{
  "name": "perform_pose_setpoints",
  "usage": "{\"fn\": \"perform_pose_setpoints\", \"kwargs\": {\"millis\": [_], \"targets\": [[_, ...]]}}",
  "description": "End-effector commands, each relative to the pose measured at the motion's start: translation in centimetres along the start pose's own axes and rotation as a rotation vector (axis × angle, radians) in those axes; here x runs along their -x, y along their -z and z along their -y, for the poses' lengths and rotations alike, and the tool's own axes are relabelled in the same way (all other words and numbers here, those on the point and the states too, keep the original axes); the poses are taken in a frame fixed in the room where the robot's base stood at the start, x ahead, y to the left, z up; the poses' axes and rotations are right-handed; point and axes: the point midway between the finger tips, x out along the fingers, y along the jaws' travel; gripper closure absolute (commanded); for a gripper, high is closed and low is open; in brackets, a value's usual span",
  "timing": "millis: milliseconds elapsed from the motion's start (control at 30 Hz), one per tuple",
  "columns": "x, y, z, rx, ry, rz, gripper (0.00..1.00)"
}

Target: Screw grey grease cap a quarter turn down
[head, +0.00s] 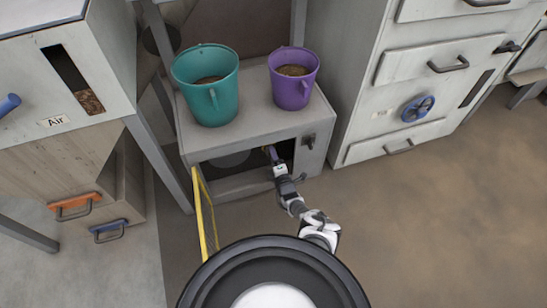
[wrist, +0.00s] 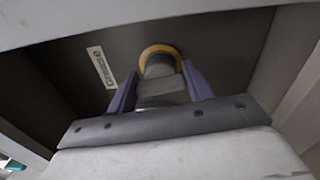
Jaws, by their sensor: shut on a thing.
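The grey grease cap (wrist: 160,67) shows in the wrist view, with a yellow-orange ring around its far end, on the dark back wall inside the low cabinet. A label beside it, partly readable as "Grease", is on the wall to its left. My gripper (wrist: 160,85) has its two purple fingers on either side of the cap and is shut on it. In the head view my gripper (head: 271,154) reaches into the cabinet opening at the right; the cap itself is hidden there.
The low grey cabinet (head: 240,187) bears a teal bucket (head: 212,95) and a purple bucket (head: 291,88) on top. Its yellow-edged door (head: 205,215) stands open at the left. A drawer unit with a blue handwheel (head: 418,108) stands right. Floor at the right is clear.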

Motion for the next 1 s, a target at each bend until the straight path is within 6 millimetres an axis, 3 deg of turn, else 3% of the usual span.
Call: {"fn": "perform_pose_setpoints", "kwargs": {"millis": [733, 767, 900, 1000], "targets": [[-0.09, -0.09, -0.04, -0.091, 0.0, 0.001, 0.72], [-0.09, -0.1, -0.04, -0.091, 0.0, 0.001, 0.48], [-0.07, -0.08, -0.03, -0.091, 0.0, 0.001, 0.3], [-0.05, -0.05, -0.01, -0.091, 0.0, 0.001, 0.27]]}}
